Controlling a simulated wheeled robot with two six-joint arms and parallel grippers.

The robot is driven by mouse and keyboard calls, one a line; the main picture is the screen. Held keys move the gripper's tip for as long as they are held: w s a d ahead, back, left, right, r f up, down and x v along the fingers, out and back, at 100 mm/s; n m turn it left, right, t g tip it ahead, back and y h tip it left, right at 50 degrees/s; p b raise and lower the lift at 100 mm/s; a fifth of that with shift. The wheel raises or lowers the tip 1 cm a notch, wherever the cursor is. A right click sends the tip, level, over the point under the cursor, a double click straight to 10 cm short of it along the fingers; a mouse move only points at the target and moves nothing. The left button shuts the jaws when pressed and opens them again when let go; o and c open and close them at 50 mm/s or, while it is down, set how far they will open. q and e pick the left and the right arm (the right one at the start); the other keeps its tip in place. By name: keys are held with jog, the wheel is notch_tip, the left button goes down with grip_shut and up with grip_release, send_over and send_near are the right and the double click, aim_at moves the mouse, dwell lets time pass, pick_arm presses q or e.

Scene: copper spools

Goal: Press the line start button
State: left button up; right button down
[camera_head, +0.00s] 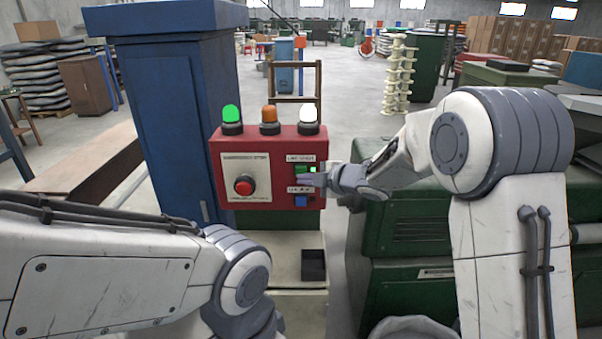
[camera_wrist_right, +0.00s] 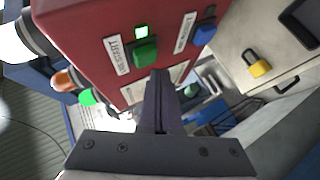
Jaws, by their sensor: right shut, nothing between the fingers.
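A red control box (camera_head: 270,150) stands ahead of me on a pale cabinet. Its green button (camera_head: 302,170) sits under a label that reads like "LINE START"; it also shows in the right wrist view (camera_wrist_right: 145,54), with a small lit green indicator (camera_wrist_right: 141,30) beside it. My right gripper (camera_head: 306,180) is shut and empty, its fingertips at the box's right side by the green button. In the right wrist view the fingertips (camera_wrist_right: 160,76) lie just beside the button; I cannot tell whether they touch it. My left gripper is out of view; only its arm shows.
A blue button (camera_head: 301,201) sits below the green one, and a red mushroom button (camera_head: 244,185) on the left panel. Green (camera_head: 232,114), orange (camera_head: 269,115) and white (camera_head: 308,115) lamps top the box. A yellow padlock (camera_wrist_right: 259,67) shows in the wrist view.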

jog(key=shift+w, duration=0.4)
jog(key=shift+w+p, duration=0.45)
jog(key=shift+p, duration=0.1)
dwell(0.6)
dwell(0.4)
jog(key=shift+s+b, duration=0.5)
jog(key=shift+s, duration=0.35)
jog(key=shift+s+b, duration=1.2)
jog(key=shift+s, duration=1.35)
